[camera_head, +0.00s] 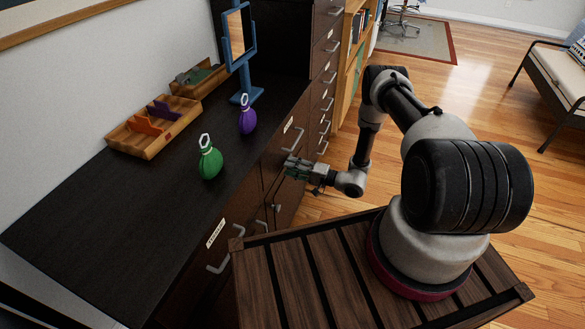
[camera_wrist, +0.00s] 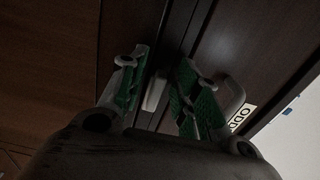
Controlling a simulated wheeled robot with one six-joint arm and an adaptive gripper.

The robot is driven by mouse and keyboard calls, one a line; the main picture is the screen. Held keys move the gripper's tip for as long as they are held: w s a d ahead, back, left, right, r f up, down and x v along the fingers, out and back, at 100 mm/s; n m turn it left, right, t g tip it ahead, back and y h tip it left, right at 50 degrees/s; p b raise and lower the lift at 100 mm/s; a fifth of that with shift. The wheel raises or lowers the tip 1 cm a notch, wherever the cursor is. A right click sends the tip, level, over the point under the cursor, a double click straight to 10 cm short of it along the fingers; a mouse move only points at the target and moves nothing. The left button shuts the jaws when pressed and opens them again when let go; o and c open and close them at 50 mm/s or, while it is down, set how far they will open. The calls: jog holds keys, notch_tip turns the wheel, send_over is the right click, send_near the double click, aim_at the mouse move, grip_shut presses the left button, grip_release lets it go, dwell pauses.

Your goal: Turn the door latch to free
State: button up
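In the wrist view, a small pale latch (camera_wrist: 153,92) stands on the dark brown cabinet front, beside the seam between two panels. My gripper (camera_wrist: 160,65) is open, with green pads on its two fingers. The latch shows between the fingers, nearer the left one. I cannot tell whether either finger touches it. In the head view, my gripper (camera_head: 293,167) is close to the front of the dark cabinet (camera_head: 281,187), below the desktop edge. The latch is not clearly seen between the fingers there.
A grey drawer handle (camera_wrist: 233,98) and a white label (camera_wrist: 242,115) are just right of my right finger. A small knob (camera_head: 277,208) sits lower on the front. A green bottle (camera_head: 209,160), purple bottle (camera_head: 247,117), blue mirror (camera_head: 240,45) and wooden tray (camera_head: 152,145) stand on the desktop.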

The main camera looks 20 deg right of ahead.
jog(key=v, duration=1.2)
